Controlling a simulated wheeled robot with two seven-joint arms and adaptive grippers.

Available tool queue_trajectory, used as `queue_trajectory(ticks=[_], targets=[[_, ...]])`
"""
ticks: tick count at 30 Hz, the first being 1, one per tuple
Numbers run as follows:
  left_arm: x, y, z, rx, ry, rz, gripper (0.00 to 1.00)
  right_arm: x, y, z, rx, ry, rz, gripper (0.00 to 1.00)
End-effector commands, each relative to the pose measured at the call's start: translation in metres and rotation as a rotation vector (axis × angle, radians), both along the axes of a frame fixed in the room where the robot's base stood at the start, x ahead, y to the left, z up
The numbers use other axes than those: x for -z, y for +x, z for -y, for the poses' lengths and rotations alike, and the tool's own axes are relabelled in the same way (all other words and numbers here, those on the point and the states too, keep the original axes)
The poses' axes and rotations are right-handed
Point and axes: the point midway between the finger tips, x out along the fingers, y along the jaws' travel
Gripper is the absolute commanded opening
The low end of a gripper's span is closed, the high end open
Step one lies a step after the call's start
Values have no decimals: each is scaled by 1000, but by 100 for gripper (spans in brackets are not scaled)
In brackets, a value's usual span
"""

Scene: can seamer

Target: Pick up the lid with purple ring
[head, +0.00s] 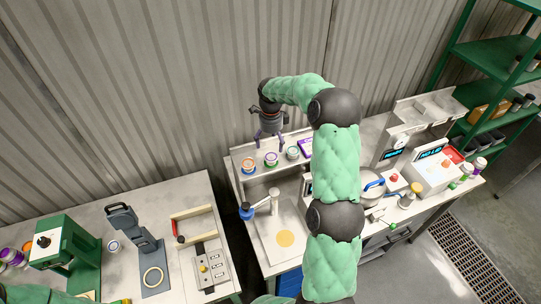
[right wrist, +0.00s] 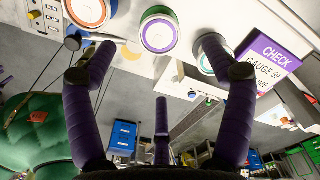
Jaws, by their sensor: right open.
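Three round lids or tins stand in a row on the raised shelf in the head view. The left one (head: 249,164) shows orange, the middle one (head: 271,158) shows purple and green, and the right one (head: 292,152) looks green. My left gripper is out of view.
A purple check card (right wrist: 268,62) stands right of the row. A wall is close behind the shelf. A seamer (head: 140,240) and a green press (head: 62,250) stand on the left bench (head: 95,215).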

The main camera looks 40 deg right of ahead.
Motion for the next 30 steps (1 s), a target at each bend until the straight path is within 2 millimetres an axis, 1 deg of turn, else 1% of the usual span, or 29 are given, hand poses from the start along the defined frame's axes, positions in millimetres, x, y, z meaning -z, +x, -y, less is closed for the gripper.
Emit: queue_trajectory(ticks=[1, 5, 8, 13, 15, 18, 22, 30], targets=[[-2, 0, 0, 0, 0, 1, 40, 5, -1, -1, -1, 1, -3, 83], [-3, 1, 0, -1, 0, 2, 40, 12, -1, -1, -1, 2, -1, 83], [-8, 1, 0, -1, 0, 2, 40, 20, -2, -1, -2, 2, -3, 83], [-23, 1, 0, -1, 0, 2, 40, 42, -6, -1, -2, 2, -3, 83], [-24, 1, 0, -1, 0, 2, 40, 52, -5, -1, -2, 2, -3, 83], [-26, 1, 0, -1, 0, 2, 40, 60, -4, -1, -1, 2, -1, 83], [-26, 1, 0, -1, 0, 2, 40, 64, -4, -1, -1, 1, 1, 83], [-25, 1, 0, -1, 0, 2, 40, 64, -4, -1, -1, 1, 1, 83]])
